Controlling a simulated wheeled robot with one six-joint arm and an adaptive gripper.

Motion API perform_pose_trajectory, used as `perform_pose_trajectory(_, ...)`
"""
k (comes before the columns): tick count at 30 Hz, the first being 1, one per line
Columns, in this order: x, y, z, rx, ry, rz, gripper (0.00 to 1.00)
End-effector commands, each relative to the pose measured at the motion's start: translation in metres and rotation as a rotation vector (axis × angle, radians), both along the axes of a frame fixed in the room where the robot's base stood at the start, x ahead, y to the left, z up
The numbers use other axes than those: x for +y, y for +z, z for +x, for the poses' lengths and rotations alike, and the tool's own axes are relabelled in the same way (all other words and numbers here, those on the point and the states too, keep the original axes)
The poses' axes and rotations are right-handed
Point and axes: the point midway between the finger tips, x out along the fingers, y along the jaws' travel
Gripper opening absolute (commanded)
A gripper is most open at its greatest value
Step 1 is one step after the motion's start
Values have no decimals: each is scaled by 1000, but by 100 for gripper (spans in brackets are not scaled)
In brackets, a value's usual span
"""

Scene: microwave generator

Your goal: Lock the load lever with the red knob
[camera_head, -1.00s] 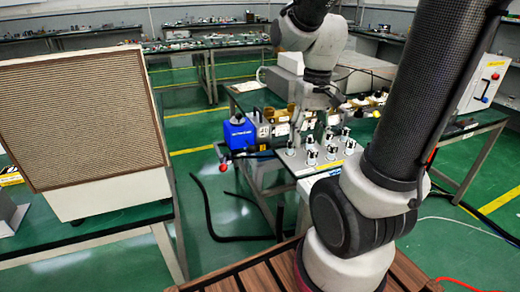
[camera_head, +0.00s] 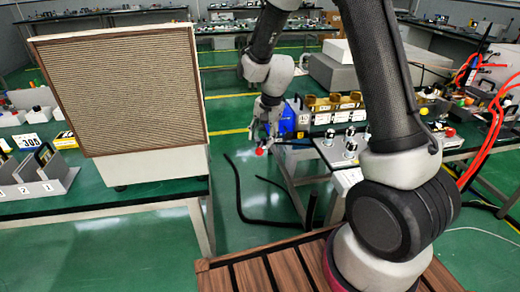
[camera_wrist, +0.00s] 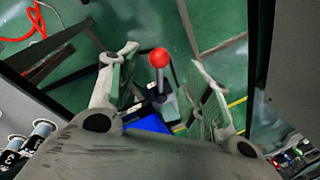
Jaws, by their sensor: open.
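The red knob (camera_head: 259,151) is at the end of the load lever, low on the front-left side of the blue unit (camera_head: 288,121). In the wrist view the red knob (camera_wrist: 158,58) shows between the two fingers of my gripper (camera_wrist: 162,60), with clear gaps on both sides. The lever's shaft runs down from it toward the blue unit (camera_wrist: 148,124). My gripper (camera_head: 264,132) is open and empty, pointing down close to the knob in the head view. Whether the knob is level with the fingertips I cannot tell. The lever's base is partly hidden by my gripper.
Several black-and-silver knobs (camera_head: 350,143) stand on the bench right of the blue unit. A large beige grille panel (camera_head: 120,85) stands on the left bench. Black cables (camera_head: 252,215) lie on the green floor, which is open between the benches.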

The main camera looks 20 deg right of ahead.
Motion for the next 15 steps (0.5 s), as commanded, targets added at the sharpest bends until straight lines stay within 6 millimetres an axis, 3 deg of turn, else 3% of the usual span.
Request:
perform_pose_trajectory(9,6,-50,6,3,3,-1,49)
perform_pose_trajectory(15,8,-60,8,1,3,0,49)
